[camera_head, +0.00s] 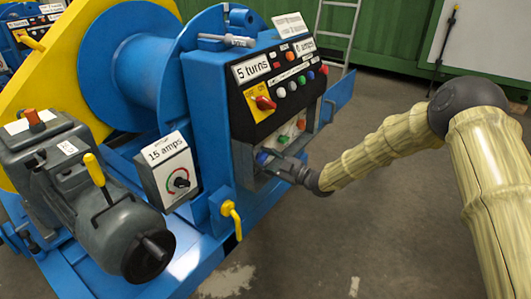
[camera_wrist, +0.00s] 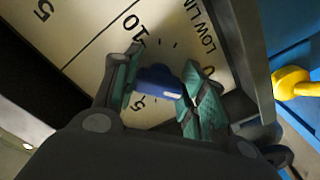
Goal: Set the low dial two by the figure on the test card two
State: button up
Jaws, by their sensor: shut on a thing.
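In the wrist view, my gripper (camera_wrist: 162,92) has its green-padded fingers closed on either side of a blue knob (camera_wrist: 158,78). The knob stands on a pale dial face (camera_wrist: 95,65) with black marks, the figures 5 and 10, and partly hidden "LOW LIN" lettering. In the head view, my gripper (camera_head: 280,166) reaches from the right into the lower recess of the blue console, at the blue knob (camera_head: 263,158). Cards read "5 turns" (camera_head: 252,68) and "15 amps" (camera_head: 166,152); a further amps card (camera_head: 305,47) is too small to read surely. I cannot tell which is test card two.
A red and yellow switch (camera_head: 263,103) and coloured buttons (camera_head: 293,86) sit above the recess. A yellow-handled lever (camera_head: 232,218) is below left, and a grey motor (camera_head: 95,190) stands at left. The floor at right is clear.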

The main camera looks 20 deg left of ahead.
jog(key=m+p, duration=0.4)
jog(key=m, duration=0.1)
jog(key=shift+s+r+m+p, duration=0.1)
jog(key=shift+s+m+p, duration=0.05)
jog(key=shift+m+p, duration=0.2)
jog(key=m+p, duration=0.2)
jog(key=m, duration=0.3)
jog(key=shift+s+p, duration=0.1)
jog(key=shift+p, duration=0.3)
jog(key=shift+f, duration=0.2)
jog(key=o, duration=1)
jog(key=shift+o, duration=0.2)
jog(key=v, duration=1.1)
jog(key=shift+d, duration=0.4)
